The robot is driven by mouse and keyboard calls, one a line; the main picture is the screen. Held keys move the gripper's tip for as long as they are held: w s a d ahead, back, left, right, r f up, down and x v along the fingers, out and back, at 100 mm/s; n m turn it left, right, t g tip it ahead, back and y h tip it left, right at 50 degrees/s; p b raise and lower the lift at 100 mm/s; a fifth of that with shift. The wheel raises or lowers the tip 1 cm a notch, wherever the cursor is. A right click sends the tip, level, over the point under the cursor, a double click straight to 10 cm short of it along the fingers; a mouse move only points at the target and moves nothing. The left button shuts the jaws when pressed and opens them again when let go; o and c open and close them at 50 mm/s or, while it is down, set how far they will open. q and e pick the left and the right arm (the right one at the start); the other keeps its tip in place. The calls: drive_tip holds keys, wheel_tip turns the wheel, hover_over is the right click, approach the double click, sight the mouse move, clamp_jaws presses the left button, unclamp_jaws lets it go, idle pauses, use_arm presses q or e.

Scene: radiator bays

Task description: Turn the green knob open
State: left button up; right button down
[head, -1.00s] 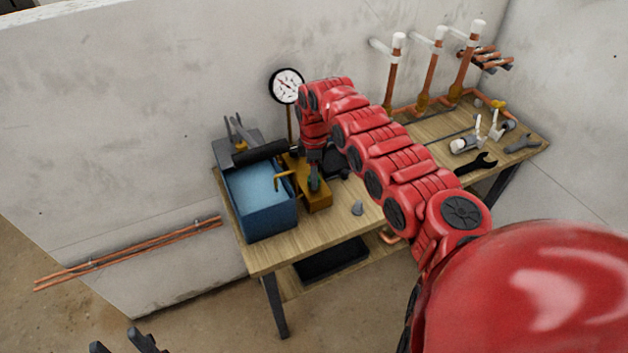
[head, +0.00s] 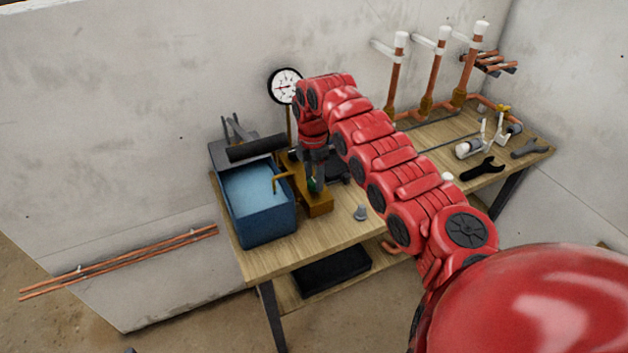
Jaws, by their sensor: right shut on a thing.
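The green knob (head: 312,186) shows as a small patch of green on the brass-coloured block (head: 320,205) beside the blue basin. My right gripper (head: 314,184) reaches down from above and is shut on the green knob. Its fingers hide most of the knob, so its turn angle cannot be read. Only a dark tip of my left gripper (head: 130,350) shows at the bottom edge; its jaws cannot be judged.
The blue water basin (head: 262,228) stands left of the block, with a pressure gauge (head: 285,86) behind. A small grey cone-like piece (head: 360,212) lies to the right on the wooden bench (head: 300,248). Wrenches (head: 481,168) and copper pipes (head: 434,80) are at the right.

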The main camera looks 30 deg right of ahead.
idle(0.4)
drive_tip(key=shift+c, duration=1.9)
unclamp_jaws()
drive_tip(key=shift+w+r, duration=0.1)
drive_tip(key=shift+r, duration=0.25)
wheel_tip(320, 180, up, 11)
drive_tip(key=b, duration=0.2)
wheel_tip(320, 180, up, 6)
drive_tip(key=p, duration=0.5)
hover_over(313, 180)
drive_tip(key=shift+w+d+f, duration=0.1)
drive_tip(key=shift+w, duration=0.1)
drive_tip(key=shift+s+f, duration=0.1)
drive_tip(key=shift+f, duration=0.05)
